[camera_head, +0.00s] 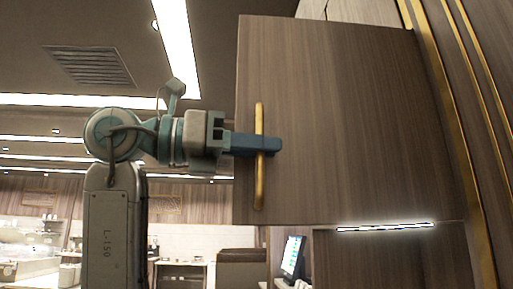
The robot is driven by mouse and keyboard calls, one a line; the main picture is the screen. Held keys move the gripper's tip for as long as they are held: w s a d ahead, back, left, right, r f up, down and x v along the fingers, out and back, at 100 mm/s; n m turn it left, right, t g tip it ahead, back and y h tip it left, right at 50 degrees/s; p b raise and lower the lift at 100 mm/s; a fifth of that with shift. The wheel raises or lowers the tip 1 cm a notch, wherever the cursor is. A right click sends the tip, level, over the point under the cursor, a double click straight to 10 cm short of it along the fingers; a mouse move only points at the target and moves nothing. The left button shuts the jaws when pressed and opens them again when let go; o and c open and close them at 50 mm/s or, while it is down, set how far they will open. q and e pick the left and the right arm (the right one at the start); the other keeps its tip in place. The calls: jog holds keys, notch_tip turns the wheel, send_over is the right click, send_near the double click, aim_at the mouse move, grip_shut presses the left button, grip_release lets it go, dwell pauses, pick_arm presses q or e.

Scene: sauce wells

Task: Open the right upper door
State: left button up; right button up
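The brown wood-grain cabinet door (350,110) fills the upper right of the head view. Its left edge stands out against the ceiling and room behind; I cannot tell how far it is open. A vertical gold bar handle (259,185) is near its left edge. My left gripper (268,145) reaches in from the left, with its blue fingers at the middle of the handle. The handle crosses in front of the visible finger, whose tip shows just right of it. The other finger is not clearly seen, so I cannot tell whether they grip the bar. My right gripper is out of view.
A tall brown panel with gold trim (450,110) borders the door on the right. A bright light strip (385,228) runs below the door. A monitor (292,257) and counters (180,262) stand farther back.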

pick_arm(q)
jog(key=shift+s+d, duration=0.1)
jog(key=shift+d, duration=0.1)
jog(key=shift+a, duration=0.1)
jog(key=shift+a+f, duration=0.1)
jog(key=shift+a, duration=0.15)
jog(key=b+v, duration=0.3)
jog(key=v, duration=0.7)
jog(key=shift+b, duration=0.3)
jog(key=shift+s, duration=0.1)
